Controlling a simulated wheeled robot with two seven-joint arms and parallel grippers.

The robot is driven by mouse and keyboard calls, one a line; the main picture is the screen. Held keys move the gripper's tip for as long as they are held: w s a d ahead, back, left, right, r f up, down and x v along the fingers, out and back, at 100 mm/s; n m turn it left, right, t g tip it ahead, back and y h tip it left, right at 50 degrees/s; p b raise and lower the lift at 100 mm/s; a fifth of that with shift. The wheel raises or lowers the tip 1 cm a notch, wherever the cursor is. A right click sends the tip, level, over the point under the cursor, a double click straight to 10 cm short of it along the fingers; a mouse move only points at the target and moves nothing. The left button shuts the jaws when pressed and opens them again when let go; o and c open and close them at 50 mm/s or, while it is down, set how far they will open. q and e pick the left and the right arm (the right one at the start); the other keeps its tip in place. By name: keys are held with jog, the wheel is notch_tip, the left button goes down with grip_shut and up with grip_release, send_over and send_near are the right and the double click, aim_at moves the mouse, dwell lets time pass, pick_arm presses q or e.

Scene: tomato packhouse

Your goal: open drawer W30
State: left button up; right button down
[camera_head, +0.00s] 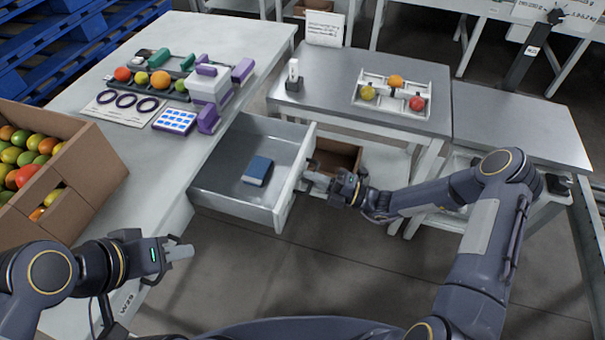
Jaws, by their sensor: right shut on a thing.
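The grey drawer (215,191) stands pulled out from the right side of the long white table and is open at the top. A small blue book-like block (257,171) lies inside it. My right gripper (309,181) is at the drawer's front panel and shut on its handle, which the fingers mostly hide.
A grey bench (330,70) with a divided white tray (400,112) stands behind the drawer. Floor (290,270) in front is clear.

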jog(key=shift+s, duration=0.1)
jog(key=c, duration=1.8)
grip_release()
jog(key=shift+c, duration=0.2)
jog(key=v, duration=0.8)
